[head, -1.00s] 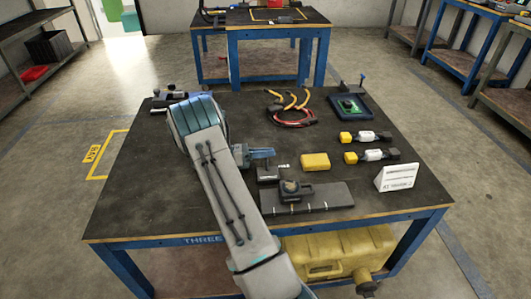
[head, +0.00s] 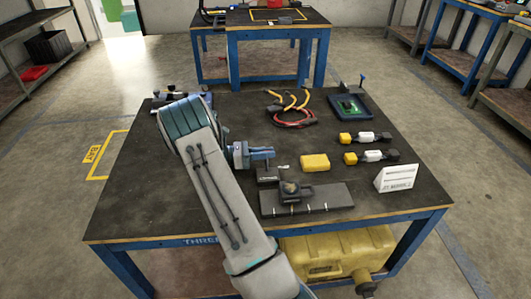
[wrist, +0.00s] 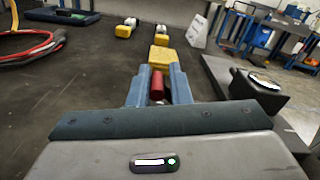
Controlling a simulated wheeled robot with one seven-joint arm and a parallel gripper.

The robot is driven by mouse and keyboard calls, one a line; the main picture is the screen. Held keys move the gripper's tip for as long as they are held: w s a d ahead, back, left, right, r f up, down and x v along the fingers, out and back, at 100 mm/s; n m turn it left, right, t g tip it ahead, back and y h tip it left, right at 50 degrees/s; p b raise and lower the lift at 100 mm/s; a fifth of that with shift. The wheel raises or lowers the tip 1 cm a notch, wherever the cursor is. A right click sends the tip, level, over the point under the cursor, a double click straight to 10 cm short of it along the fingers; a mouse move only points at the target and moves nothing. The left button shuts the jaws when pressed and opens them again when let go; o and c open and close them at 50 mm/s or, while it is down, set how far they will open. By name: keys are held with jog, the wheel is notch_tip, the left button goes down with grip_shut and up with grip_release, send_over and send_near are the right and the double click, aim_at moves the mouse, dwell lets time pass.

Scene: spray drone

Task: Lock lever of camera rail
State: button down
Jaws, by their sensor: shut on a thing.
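The camera rail (head: 335,196) is a flat grey plate near the front of the table, with a dark carriage (head: 291,190) on it. In the wrist view, the rail (wrist: 222,75) runs along the right side, with the dark carriage (wrist: 260,86) on top. My gripper (head: 272,153) is behind the rail's left part, its blue fingers pointing right. In the wrist view, my gripper (wrist: 158,82) has a finger on each side of a red, upright piece (wrist: 157,86), which looks like the lever's handle.
A yellow block (head: 314,163) lies right of my gripper. Two yellow-and-white connectors (head: 366,137) and a white sign (head: 397,177) are farther right. The table's left front is bare.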

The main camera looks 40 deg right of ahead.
aim_at(267, 165)
jog(key=m, duration=0.1)
jog(key=s+r+m, duration=0.1)
jog(key=m, duration=0.1)
jog(key=a+m, duration=0.1)
jog(key=shift+s+r, duration=0.25)
jog(key=shift+r, duration=0.05)
jog(key=m, duration=0.1)
jog(key=s+a+m, duration=0.1)
jog(key=m, duration=0.1)
jog(key=shift+s+r+m, duration=0.2)
jog(key=shift+m, duration=0.1)
jog(key=shift+s+a+m, duration=0.25)
jog(key=shift+s+m, duration=0.25)
jog(key=shift+m, duration=0.7)
jog(key=c, duration=1.5)
grip_release()
jog(key=shift+o, duration=0.2)
jog(key=p+v, duration=0.1)
jog(key=v, duration=1.2)
jog(key=shift+w+a, duration=0.25)
